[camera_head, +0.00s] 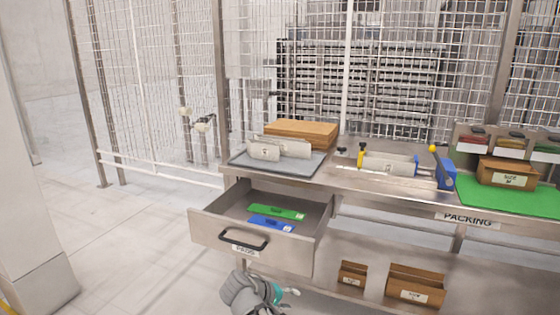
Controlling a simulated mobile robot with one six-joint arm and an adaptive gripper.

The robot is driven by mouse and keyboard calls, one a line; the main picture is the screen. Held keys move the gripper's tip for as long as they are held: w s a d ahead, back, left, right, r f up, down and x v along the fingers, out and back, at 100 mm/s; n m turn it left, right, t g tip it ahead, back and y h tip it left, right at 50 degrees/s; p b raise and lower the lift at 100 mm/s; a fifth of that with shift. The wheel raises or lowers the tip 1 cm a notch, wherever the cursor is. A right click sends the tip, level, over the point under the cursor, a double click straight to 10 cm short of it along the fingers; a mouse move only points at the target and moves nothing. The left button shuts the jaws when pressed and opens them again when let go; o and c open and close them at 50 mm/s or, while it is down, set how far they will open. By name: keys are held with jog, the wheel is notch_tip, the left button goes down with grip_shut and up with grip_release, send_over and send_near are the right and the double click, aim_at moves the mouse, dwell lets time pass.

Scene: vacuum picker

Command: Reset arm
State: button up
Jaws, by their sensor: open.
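My gripper (282,293) shows at the bottom centre, at the end of my grey arm, in front of the bench and below the open drawer. It is open, with nothing seen between its fingers. Its lower part is cut off by the frame edge. It is apart from the drawer front.
An open drawer (215,232) juts out from the packing bench (385,182), holding a green item (277,212) and a blue item (270,224). Small wooden boxes (415,287) stand on the lower shelf. Wire mesh fencing stands behind. The floor (130,235) at left is clear.

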jog(key=shift+s+d+f+m+g+y, duration=1.45)
jog(key=shift+d+y, duration=0.8)
jog(key=shift+d, duration=1.35)
jog(key=shift+s+d+f+m+g+y, duration=1.05)
jog(key=shift+s+d+f+m+y, duration=0.95)
jog(key=shift+d, duration=1.6)
notch_tip(320, 180, up, 27)
jog(key=p, duration=2.7)
jog(key=shift+w, duration=0.4)
jog(key=shift+n+y, duration=0.25)
